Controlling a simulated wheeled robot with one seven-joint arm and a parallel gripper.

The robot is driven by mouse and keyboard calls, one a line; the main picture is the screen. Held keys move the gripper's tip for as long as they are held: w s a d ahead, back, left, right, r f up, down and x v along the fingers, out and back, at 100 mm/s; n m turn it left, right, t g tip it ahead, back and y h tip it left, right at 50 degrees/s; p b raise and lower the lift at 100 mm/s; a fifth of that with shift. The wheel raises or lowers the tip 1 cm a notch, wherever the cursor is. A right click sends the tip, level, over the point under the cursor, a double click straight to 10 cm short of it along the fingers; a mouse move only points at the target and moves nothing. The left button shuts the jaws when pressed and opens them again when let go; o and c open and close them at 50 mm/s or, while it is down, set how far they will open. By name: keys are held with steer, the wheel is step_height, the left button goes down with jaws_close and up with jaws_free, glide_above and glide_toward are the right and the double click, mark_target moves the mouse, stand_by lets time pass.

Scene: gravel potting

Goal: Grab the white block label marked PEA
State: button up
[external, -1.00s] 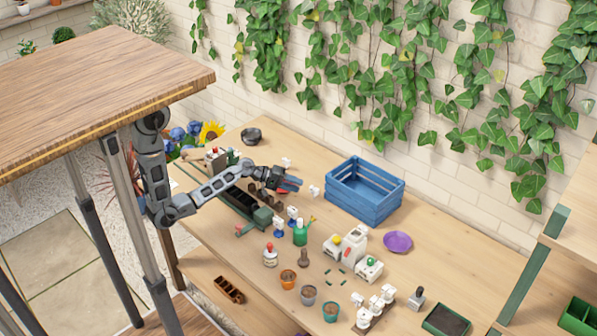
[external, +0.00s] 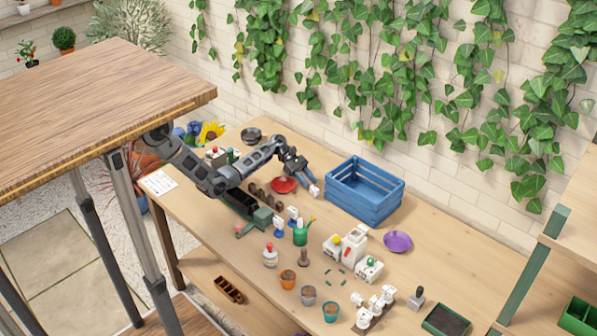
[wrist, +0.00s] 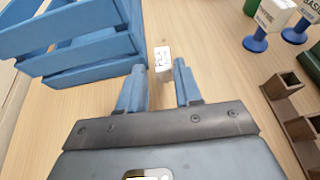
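A small white block label (wrist: 162,58) stands on the wooden table, with small dark lettering that I cannot read for certain. In the external view the white block (external: 314,191) is just left of the blue crate. My gripper (wrist: 160,66) is open, with its two blue fingers on either side of the block's near end. There is a gap on both sides, and nothing is gripped. In the external view my gripper (external: 309,183) reaches down close to the block, and the fingertips partly overlap it.
The blue slatted crate (external: 365,190) stands close to the right of my gripper; its slats (wrist: 85,50) fill the wrist view's upper left. A red saucer (external: 283,185) lies left of the gripper.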

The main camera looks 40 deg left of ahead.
mark_target(313, 187)
steer(key=x, duration=0.6)
steer(key=shift+s+p, duration=0.15)
steer(key=shift+p, duration=0.2)
jaws_close()
